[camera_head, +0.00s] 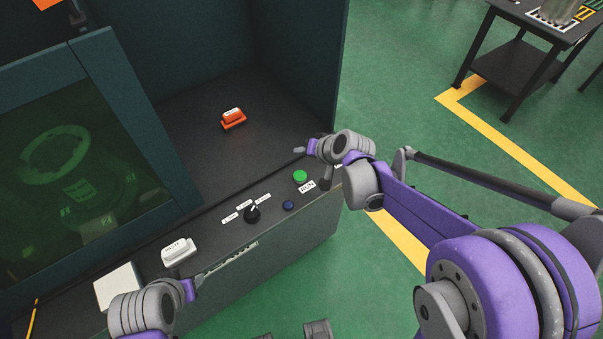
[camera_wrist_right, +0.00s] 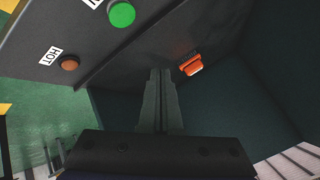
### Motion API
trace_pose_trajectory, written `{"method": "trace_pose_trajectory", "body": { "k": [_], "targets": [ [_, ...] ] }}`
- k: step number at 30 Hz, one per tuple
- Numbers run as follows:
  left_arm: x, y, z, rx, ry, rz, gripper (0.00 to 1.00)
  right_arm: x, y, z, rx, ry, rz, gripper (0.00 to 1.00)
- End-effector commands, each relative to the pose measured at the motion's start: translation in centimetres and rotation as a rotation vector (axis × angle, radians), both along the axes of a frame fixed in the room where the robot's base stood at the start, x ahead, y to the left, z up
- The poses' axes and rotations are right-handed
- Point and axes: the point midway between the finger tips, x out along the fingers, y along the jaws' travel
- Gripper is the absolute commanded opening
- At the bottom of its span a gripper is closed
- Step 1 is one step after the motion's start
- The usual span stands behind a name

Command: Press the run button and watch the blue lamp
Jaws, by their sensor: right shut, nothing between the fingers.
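The green run button (camera_head: 300,176) sits on the dark console's sloped panel beside its RUN label (camera_head: 307,187). The button also shows at the top of the right wrist view (camera_wrist_right: 122,14). The blue lamp (camera_head: 288,205) is a small dark blue dome left of and below the button; it looks unlit. My right gripper (camera_head: 299,150) is shut and empty, just beyond the button in the head view and apart from it. Its closed fingers show in the wrist view (camera_wrist_right: 160,72). My left gripper (camera_head: 197,282) is low at the console's front; its jaws are too small to judge.
A black knob (camera_head: 252,214) and white switch (camera_head: 179,252) lie left along the panel. An orange switch block (camera_head: 233,118) stands on the surface behind. The wrist view shows a brownish button (camera_wrist_right: 69,63) labelled HOT. A dark table (camera_head: 515,65) stands beyond open green floor.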

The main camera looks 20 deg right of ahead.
Motion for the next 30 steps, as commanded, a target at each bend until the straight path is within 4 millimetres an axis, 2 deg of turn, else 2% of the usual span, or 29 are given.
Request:
{"method": "trace_pose_trajectory", "body": {
  "k": [6,11,24,30],
  "targets": [
    [0.0,0.0,-0.1,0.0,0.001,0.0,0.5,0.0,0.0,-0.2,0.0,0.0,0.0,0.0],
    [-0.2,0.0,-0.9,0.0,0.003,0.0,0.5,0.0,0.0,-1.1,-0.001,0.001,0.0,0.0],
    [-0.7,0.0,-5.6,0.0,0.019,0.0,0.5,0.0,0.0,-7.0,-0.001,0.001,0.001,0.0],
    [-0.8,0.0,-6.9,0.0,0.023,0.0,0.5,0.0,0.0,-8.7,-0.001,0.001,0.001,0.0]
  ]
}}
